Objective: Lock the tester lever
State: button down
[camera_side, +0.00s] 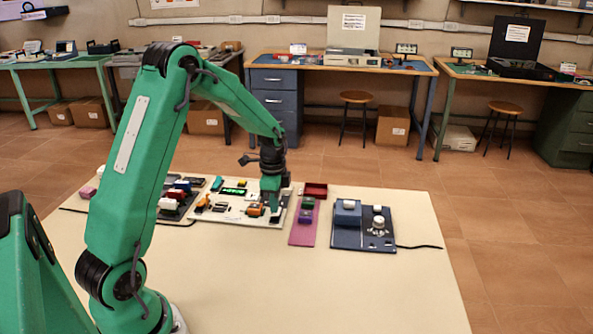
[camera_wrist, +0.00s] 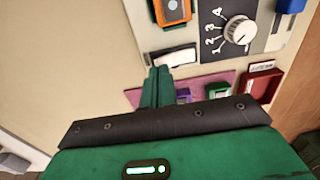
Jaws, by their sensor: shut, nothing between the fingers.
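A pale tester board (camera_side: 235,217) lies on the table and carries an orange device (camera_side: 255,210), which also shows at the top of the wrist view (camera_wrist: 173,10). In the wrist view, a white lever-like bar (camera_wrist: 173,57) in a dark mount sits on the board's near edge, below the orange device. I cannot tell for certain that it is the lever or whether it is locked. My gripper (camera_side: 275,212) is shut and empty at the board's right end; its fingertips (camera_wrist: 159,70) appear just below the white bar. Contact is unclear.
A numbered dial (camera_wrist: 238,30) is right of the bar. A pink mat (camera_side: 298,238) with green and purple blocks and a red tray (camera_side: 316,190) lie right of the board. A blue unit (camera_side: 362,238) stands further right. The front of the table (camera_side: 300,295) is clear.

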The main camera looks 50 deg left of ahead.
aim_at(275, 215)
jog(key=shift+f, duration=0.9)
dwell(0.3)
jog(key=shift+r, duration=3.55)
jog(key=s+d+r+n+t, duration=0.35)
jog(key=s+d+r, duration=0.35)
jog(key=d+r, duration=0.4)
jog(key=s+d+r+n+t, duration=0.1)
jog(key=s+d+r+n, duration=0.1)
jog(key=s, duration=0.4)
jog(key=s+d+r+n+t, duration=0.1)
jog(key=s+d+r+n, duration=0.1)
jog(key=s, duration=0.4)
jog(key=shift+s+d+n, duration=0.4)
jog(key=shift+d+n, duration=0.35)
jog(key=shift+d, duration=0.45)
